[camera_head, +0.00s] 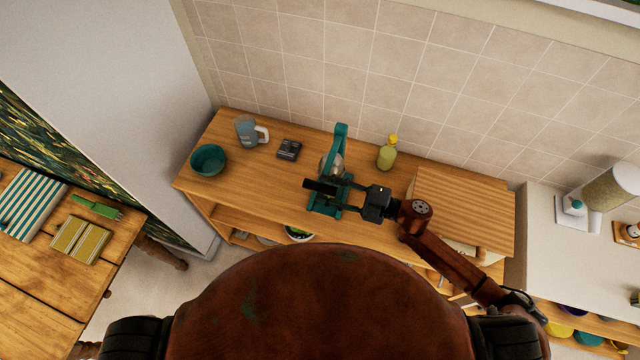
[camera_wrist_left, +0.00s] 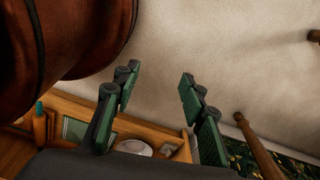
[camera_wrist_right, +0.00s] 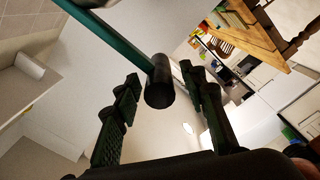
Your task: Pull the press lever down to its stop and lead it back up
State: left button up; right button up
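The teal press (camera_head: 341,140) stands on the wooden cupboard top against the tiled wall. In the right wrist view its teal lever arm (camera_wrist_right: 108,45) ends in a dark cylindrical handle (camera_wrist_right: 159,82). My right gripper (camera_head: 346,187) is in front of the press and covers part of it. In the right wrist view the fingers of this gripper (camera_wrist_right: 160,95) are open, with the handle between their tips and a gap visible on each side. My left gripper (camera_wrist_left: 158,95) is open and empty in the left wrist view; it does not show in the head view.
A teal bowl (camera_head: 208,160), a blue-grey jug (camera_head: 246,131) and a small dark box (camera_head: 289,149) stand left of the press. A yellow-green bottle (camera_head: 387,155) and a ribbed wooden board (camera_head: 463,210) are to its right. A wooden table (camera_head: 60,275) stands at far left.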

jog(key=shift+x, duration=1.1)
grip_shut()
